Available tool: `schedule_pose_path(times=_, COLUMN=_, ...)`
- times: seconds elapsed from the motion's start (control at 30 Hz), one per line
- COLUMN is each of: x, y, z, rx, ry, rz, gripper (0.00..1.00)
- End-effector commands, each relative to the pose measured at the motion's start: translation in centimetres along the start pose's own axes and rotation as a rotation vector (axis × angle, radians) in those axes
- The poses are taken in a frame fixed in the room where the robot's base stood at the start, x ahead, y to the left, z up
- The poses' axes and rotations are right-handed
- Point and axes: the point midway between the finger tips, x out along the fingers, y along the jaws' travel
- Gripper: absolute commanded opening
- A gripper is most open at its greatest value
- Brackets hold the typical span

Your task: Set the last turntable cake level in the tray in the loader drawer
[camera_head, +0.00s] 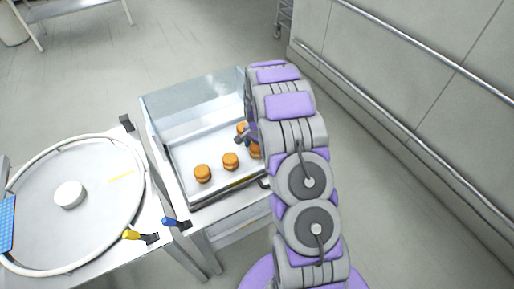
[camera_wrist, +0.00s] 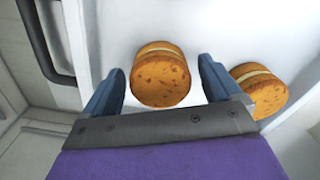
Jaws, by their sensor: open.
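The tray (camera_head: 190,153) sits in the clear-walled loader drawer. In it are round orange-brown cakes, including a front-left cake (camera_head: 203,174), a middle cake (camera_head: 231,161) and a cake partly behind my arm (camera_head: 255,152). Another cake (camera_head: 242,128) lies farther back, partly hidden by my gripper (camera_head: 243,137). In the wrist view my gripper (camera_wrist: 161,68) is open, with a sandwich cake (camera_wrist: 160,78) between its fingers and visible gaps on both sides. A second cake (camera_wrist: 260,90) is just outside the right finger. The turntable (camera_head: 105,205) shows no cake.
A white hub (camera_head: 69,194) stands on the turntable. A blue grid pad (camera_head: 6,224) lies at its left edge. Yellow (camera_head: 131,235) and blue (camera_head: 169,221) handles lie near the front. The drawer's clear walls (camera_head: 190,98) rise around the tray. A wall rail runs at right.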

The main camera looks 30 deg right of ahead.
Motion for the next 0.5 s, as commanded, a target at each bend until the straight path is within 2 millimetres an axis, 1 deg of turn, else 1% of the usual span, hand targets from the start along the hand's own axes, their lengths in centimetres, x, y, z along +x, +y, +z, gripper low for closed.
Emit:
schedule_pose_path(times=0.17, x=-2.1, y=0.0, z=0.0, rx=0.000, ry=0.001, rz=-0.001, gripper=0.92)
schedule_pose_path(times=0.5, x=-8.9, y=-0.1, z=-0.1, rx=0.000, ry=0.003, rz=-0.003, gripper=0.92)
